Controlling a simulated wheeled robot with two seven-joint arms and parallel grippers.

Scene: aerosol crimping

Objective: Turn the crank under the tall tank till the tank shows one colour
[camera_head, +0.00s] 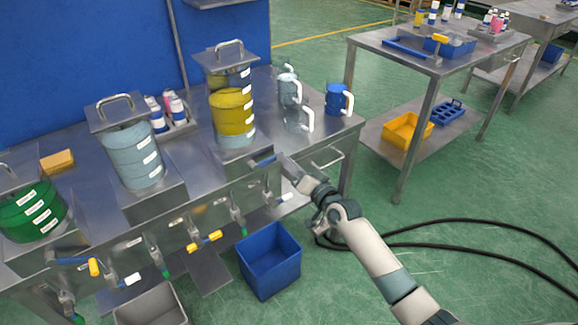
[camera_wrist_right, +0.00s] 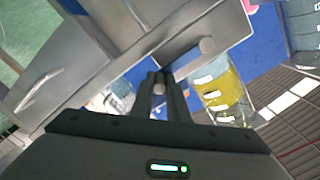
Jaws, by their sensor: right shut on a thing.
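The tall tank (camera_head: 232,112) stands at the back right of the steel bench, clear at the top, with a deep yellow layer over a thin pale blue-grey layer. In the right wrist view its yellow part (camera_wrist_right: 228,88) shows at the right. The crank (camera_head: 263,161) sits at the tank's base; its blue arm shows just left of my gripper. My right gripper (camera_head: 284,164) is shut on the crank's handle; in the right wrist view a round grey end shows between the fingers (camera_wrist_right: 166,88). My fingers hide most of the handle. My left gripper is not in view.
A tank with pale blue content (camera_head: 133,155) and a green one (camera_head: 30,212) stand to the left. Clear jugs (camera_head: 298,120) and a blue jug (camera_head: 335,98) stand right of the tall tank. Taps line the bench front above a blue bin (camera_head: 270,262). Black cables lie on the floor at right.

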